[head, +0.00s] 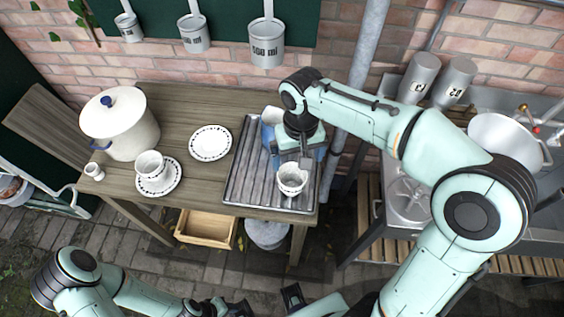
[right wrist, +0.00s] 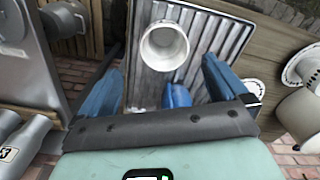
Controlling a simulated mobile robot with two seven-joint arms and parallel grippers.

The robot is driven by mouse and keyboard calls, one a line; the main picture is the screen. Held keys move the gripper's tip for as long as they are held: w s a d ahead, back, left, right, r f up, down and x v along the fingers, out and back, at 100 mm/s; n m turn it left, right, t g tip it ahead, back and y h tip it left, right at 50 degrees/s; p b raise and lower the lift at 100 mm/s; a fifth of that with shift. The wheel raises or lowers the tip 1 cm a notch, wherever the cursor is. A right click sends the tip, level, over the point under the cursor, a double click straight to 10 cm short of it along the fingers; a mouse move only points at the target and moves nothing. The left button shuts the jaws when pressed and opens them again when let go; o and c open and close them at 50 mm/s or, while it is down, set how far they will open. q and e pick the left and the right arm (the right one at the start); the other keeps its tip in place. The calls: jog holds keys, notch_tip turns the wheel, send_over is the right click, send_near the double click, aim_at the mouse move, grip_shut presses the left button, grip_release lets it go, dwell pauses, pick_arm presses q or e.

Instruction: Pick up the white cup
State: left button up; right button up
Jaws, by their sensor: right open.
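A white cup (head: 292,179) with small dark marks stands upright on the ribbed metal tray (head: 246,181), near its front right. In the right wrist view the white cup (right wrist: 165,47) shows its open mouth, ahead of the gap between my fingers. My right gripper (head: 296,158) is open above the tray, just behind the cup; its blue fingers (right wrist: 158,85) are apart with no cup held. A small blue item (right wrist: 177,95) lies on the tray between the fingers, only partly seen. My left arm shows at the bottom edge; its jaws are unclear.
Another white cup (head: 149,163) sits on a saucer (head: 170,184) at left. A drainpipe (head: 366,50) and sink (head: 407,204) stand to the right.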

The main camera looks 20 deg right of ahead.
jog(key=w+f, duration=0.1)
jog(key=b, duration=0.1)
send_near(292, 180)
jog(key=s, duration=0.2)
jog(key=shift+s+a+f, duration=0.25)
jog(key=shift+s+a, duration=0.05)
jog(key=shift+a, duration=0.1)
jog(key=f, duration=0.5)
jog(key=shift+w+a, duration=0.15)
jog(key=shift+w, duration=0.1)
pick_arm(q)
jog(key=shift+f, duration=0.75)
pick_arm(e)
jog(key=c, duration=0.9)
